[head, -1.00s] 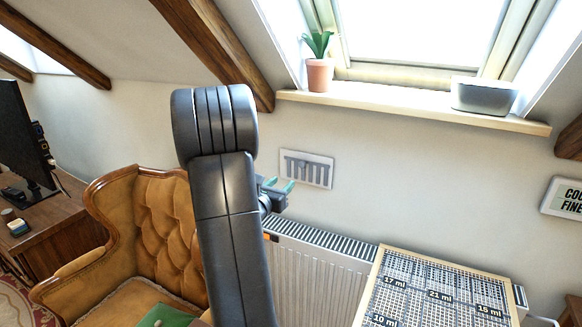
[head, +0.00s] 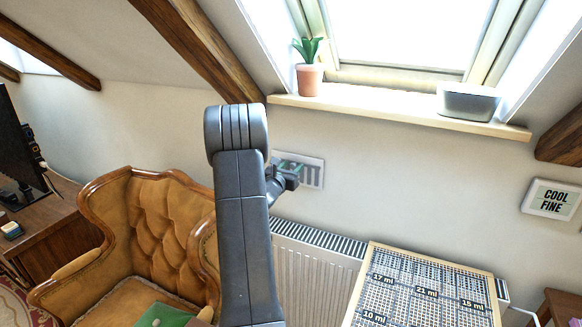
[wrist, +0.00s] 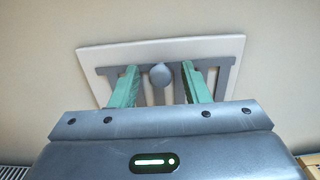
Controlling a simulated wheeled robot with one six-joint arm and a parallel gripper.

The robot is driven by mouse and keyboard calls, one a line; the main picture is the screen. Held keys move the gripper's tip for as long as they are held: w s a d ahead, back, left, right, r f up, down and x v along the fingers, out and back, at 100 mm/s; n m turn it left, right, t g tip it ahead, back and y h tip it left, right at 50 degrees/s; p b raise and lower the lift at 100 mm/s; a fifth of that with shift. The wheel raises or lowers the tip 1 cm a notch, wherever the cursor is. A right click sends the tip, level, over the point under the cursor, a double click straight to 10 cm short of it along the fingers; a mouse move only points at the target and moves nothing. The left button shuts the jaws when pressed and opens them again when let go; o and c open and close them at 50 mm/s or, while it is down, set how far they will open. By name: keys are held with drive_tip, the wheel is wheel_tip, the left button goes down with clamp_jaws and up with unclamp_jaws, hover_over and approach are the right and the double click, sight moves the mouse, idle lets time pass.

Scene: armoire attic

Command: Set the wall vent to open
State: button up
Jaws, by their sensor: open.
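The wall vent (head: 312,172) is a pale rectangular plate with grey slats, set on the wall above the radiator. My arm and gripper hide its left part in the head view. In the wrist view the vent (wrist: 100,62) fills the upper middle, with a grey slatted slider and a round grey knob (wrist: 160,76) at its centre. My gripper (wrist: 160,80) is open, its two green fingers on either side of the knob with a gap to each. I cannot tell whether the fingertips touch the slats. The gripper (head: 288,166) also shows in front of the vent in the head view.
A radiator (head: 310,270) stands below the vent, with a framed grid board (head: 425,290) on its right side. A window sill (head: 400,115) above holds a potted plant (head: 309,78) and a grey box (head: 467,102). A tufted armchair (head: 150,230) stands at the left.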

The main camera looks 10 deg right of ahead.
clamp_jaws()
drive_tip(key=w+a+b, duration=0.1)
drive_tip(key=b, duration=0.2)
drive_tip(key=shift+a+b, duration=0.25)
drive_tip(key=shift+b, duration=0.05)
idle(0.3)
unclamp_jaws()
drive_tip(key=shift+a, duration=0.15)
